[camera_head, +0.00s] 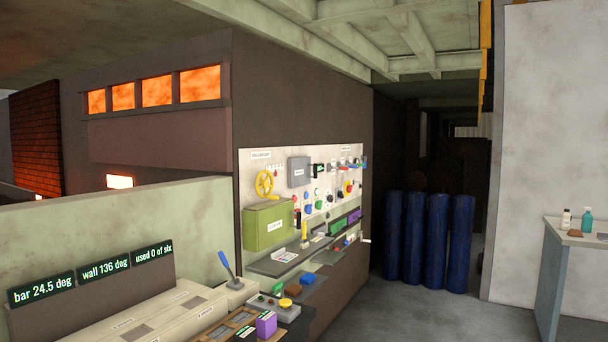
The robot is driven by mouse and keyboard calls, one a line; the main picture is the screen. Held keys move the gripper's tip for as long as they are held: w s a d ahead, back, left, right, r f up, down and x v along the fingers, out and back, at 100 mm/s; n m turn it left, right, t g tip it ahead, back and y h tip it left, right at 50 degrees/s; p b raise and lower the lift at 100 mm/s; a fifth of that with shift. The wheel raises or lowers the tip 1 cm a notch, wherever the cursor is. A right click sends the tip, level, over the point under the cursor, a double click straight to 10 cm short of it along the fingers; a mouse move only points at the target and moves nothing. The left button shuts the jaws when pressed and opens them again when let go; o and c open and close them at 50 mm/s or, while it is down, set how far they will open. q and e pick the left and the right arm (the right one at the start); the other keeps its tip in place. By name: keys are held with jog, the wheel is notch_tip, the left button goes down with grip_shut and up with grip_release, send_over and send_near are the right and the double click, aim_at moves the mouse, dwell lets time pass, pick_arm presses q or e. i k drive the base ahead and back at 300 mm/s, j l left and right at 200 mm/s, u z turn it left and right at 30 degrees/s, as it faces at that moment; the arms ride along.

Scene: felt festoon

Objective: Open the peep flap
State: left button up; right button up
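I cannot pick out the peep flap for certain, as the labels are too small to read. A pale control panel (335,172) on the dark wall carries a yellow handwheel (264,184), a grey box (299,171), a green box (268,226) and several small coloured knobs and levers. A small bright orange opening (120,181) glows in the wall at the left, above the pale green partition. Neither of my grippers shows in the head view.
A console (160,318) with three green readouts and a blue lever (225,264) fills the lower left. A shelf (280,263) runs below the panel. Blue cylinders (436,240) stand behind. A side table (578,232) holds bottles at the right. The grey floor (430,315) between is clear.

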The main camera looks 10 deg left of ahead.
aim_at(301, 176)
jog(key=i+z, duration=0.45)
jog(key=i, duration=1.25)
